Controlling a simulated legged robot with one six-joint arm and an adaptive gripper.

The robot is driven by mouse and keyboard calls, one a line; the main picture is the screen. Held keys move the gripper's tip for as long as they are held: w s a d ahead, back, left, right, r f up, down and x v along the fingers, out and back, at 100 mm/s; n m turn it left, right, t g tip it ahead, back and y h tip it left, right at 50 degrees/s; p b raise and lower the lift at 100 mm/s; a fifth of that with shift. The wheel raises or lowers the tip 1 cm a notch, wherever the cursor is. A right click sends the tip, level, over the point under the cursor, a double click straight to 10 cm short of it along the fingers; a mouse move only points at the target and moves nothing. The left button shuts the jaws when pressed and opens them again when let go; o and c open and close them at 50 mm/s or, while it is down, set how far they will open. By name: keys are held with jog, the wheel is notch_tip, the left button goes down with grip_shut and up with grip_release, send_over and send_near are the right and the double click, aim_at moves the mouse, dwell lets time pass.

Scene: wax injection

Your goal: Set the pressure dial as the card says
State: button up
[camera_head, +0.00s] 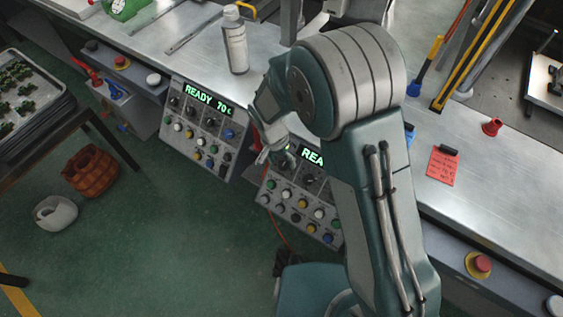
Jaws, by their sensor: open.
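A red card (443,169) with a black clip lies on the metal bench at right; its handwriting is too small to read. Two control panels are on the bench front. The left panel (222,137) has a green "READY 70" display, dark dials and coloured buttons. The right panel (271,204) shows only "REA" of its display, as my arm covers part of it. My gripper (271,156) is open near the upper left of the right panel, by its dials (284,169). I cannot tell whether it touches a dial. Dial markings are too small to read.
A white bottle (235,41) stands on the bench (180,65) above the panels. Red stop buttons (482,263) sit on the bench front. A tray rack (62,92), a brown basket (91,171) and a white bowl (55,214) are at left. The green floor before the panels is clear.

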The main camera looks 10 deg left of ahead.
jog(key=v, duration=1)
jog(key=shift+a+r, duration=0.15)
jog(key=shift+r, duration=0.15)
